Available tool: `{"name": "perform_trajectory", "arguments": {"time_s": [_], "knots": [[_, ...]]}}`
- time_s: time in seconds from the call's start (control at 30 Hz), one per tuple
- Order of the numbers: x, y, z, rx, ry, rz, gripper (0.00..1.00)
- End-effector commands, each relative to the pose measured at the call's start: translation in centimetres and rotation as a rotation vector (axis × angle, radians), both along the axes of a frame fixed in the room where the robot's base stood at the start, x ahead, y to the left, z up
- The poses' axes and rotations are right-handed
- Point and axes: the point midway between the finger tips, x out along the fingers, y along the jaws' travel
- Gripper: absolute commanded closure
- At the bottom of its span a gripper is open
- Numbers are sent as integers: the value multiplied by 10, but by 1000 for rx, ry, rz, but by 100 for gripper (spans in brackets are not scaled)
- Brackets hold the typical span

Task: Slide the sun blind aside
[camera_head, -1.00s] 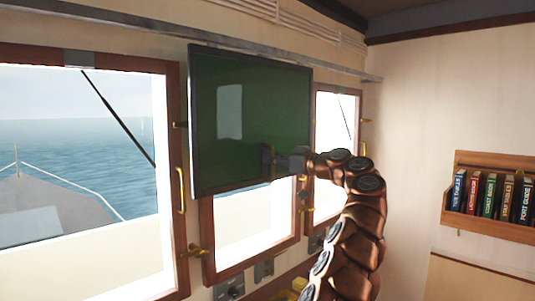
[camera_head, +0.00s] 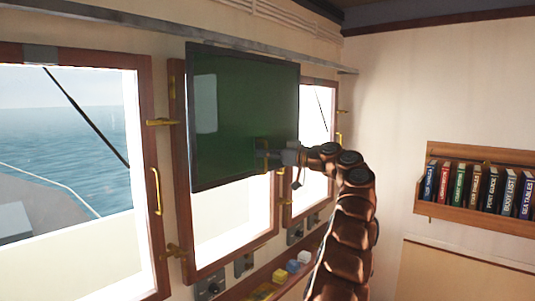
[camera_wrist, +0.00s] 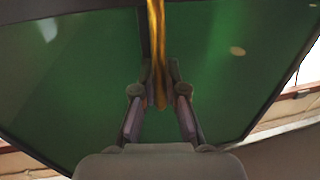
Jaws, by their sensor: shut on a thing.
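The sun blind (camera_head: 232,110) is a dark green see-through panel in a dark frame. It hangs upright below a grey rail (camera_head: 130,48) and covers much of the upper part of the middle window. A strip of that window's wooden frame (camera_head: 178,115) shows left of the blind. My gripper (camera_head: 268,157) is at the blind's lower right part, shut on its yellow handle. In the wrist view the handle (camera_wrist: 156,45) runs down between the fingers (camera_wrist: 159,95), with the green panel (camera_wrist: 85,85) behind. The finger pads partly hide the handle's lower end.
Brass window handles (camera_head: 155,190) and latches (camera_head: 160,122) stick out from the frames. A bookshelf (camera_head: 470,210) is on the right wall. A ledge with small coloured blocks (camera_head: 292,266) lies below the windows. The rail continues right past the blind.

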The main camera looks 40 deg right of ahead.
Motion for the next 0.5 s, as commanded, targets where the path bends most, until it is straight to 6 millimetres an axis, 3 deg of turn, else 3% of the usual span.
{"name": "perform_trajectory", "arguments": {"time_s": [0.33, 0.37, 0.5], "knots": [[0, 0, 0, 0, -1, -1, 100], [0, 0, 0, 0, -1, -1, 88], [0, 0, 1, 0, -1, -1, 74]]}}
